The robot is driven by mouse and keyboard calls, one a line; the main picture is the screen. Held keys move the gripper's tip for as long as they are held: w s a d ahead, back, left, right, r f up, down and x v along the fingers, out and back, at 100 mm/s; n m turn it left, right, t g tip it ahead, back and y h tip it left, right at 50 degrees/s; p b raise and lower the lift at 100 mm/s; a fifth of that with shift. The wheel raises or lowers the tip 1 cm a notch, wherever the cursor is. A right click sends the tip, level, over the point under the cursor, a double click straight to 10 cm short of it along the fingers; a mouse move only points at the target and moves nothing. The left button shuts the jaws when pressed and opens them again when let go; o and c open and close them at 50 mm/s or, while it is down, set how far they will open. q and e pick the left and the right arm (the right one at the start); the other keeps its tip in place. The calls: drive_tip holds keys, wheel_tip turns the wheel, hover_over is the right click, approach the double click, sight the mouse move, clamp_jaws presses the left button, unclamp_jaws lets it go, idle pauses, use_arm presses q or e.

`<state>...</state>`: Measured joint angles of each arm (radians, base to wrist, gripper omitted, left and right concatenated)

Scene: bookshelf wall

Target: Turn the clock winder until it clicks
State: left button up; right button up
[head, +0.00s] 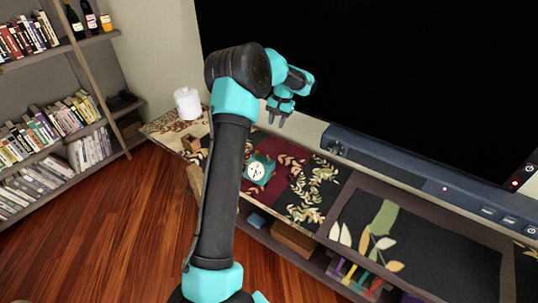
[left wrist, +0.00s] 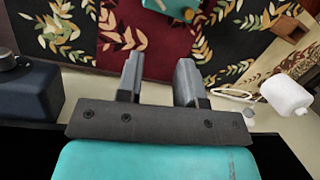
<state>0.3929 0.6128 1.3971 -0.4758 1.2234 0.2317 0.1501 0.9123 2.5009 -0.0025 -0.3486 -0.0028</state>
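The clock (head: 258,170) is a small teal block with a white round dial. It stands on the patterned cabinet top behind my left arm, just right of the forearm in the head view. Part of it shows at the top edge of the left wrist view (left wrist: 172,8). I cannot make out its winder. My left gripper (head: 276,118) is above and behind the clock, near the big black screen, and apart from it. In the left wrist view its two fingers (left wrist: 159,64) stand apart with nothing between them. My right gripper is not in view.
A white cylindrical roll (head: 187,103) stands at the cabinet's left end, near small wooden blocks (head: 193,145). The large black screen (head: 400,80) and the long grey bar (head: 420,172) below it bound the back. A bookshelf (head: 55,120) is at left. Patterned cabinet top right of the clock is clear.

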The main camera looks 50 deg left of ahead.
sight(268, 156)
use_arm(q)
drive_tip(key=s+n, duration=0.1)
drive_tip(key=n, duration=0.2)
drive_tip(key=s+n+t, duration=0.1)
drive_tip(key=n, duration=0.2)
drive_tip(key=s+r+n+t, duration=0.1)
drive_tip(key=n, duration=0.3)
drive_tip(key=shift+s+a+h, duration=0.3)
drive_tip(key=shift+s+a, duration=0.1)
drive_tip(key=shift+f, duration=0.1)
wheel_tip(268, 156, down, 17)
drive_tip(key=shift+f, duration=0.2)
drive_tip(key=shift+c, duration=0.4)
clamp_jaws()
